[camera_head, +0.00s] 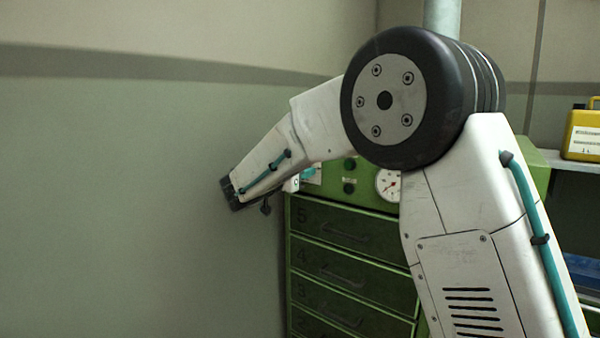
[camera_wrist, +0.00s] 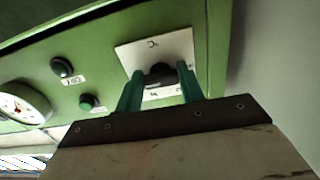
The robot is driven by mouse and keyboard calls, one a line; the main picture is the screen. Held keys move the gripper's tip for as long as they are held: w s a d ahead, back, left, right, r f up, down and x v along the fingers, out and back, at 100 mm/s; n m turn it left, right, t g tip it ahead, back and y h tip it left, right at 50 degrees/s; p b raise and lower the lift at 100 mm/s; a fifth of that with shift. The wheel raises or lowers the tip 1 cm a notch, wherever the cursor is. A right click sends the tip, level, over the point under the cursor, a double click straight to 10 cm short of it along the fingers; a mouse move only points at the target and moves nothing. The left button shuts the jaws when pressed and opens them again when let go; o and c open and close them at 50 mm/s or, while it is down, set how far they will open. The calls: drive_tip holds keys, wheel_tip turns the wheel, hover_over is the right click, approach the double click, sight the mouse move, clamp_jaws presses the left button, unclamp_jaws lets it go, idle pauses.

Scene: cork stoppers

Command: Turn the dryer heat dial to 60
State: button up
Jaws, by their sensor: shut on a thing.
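The dryer is a green cabinet (camera_head: 345,212) with a control panel above numbered drawers. In the wrist view, the black heat dial (camera_wrist: 158,77) sits on a white plate (camera_wrist: 130,52) near one end of the green panel. My gripper (camera_wrist: 160,70) has its two green fingers on either side of the dial, shut on it. The plate's marks are too small and blurred to read, and the dial's pointer cannot be made out. In the head view, my wrist hides the dial and most of the plate.
A round white gauge (camera_head: 388,184) sits on the panel; it also shows in the wrist view (camera_wrist: 22,105). A yellow container (camera_head: 582,133) stands on a shelf at right. A bare wall is at left.

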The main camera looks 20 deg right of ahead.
drive_tip(key=shift+f, duration=0.1)
drive_tip(key=o, duration=1)
drive_tip(key=shift+a, duration=0.15)
drive_tip(key=v, duration=0.7)
drive_tip(key=shift+s+a, duration=0.2)
drive_tip(key=shift+s, duration=0.05)
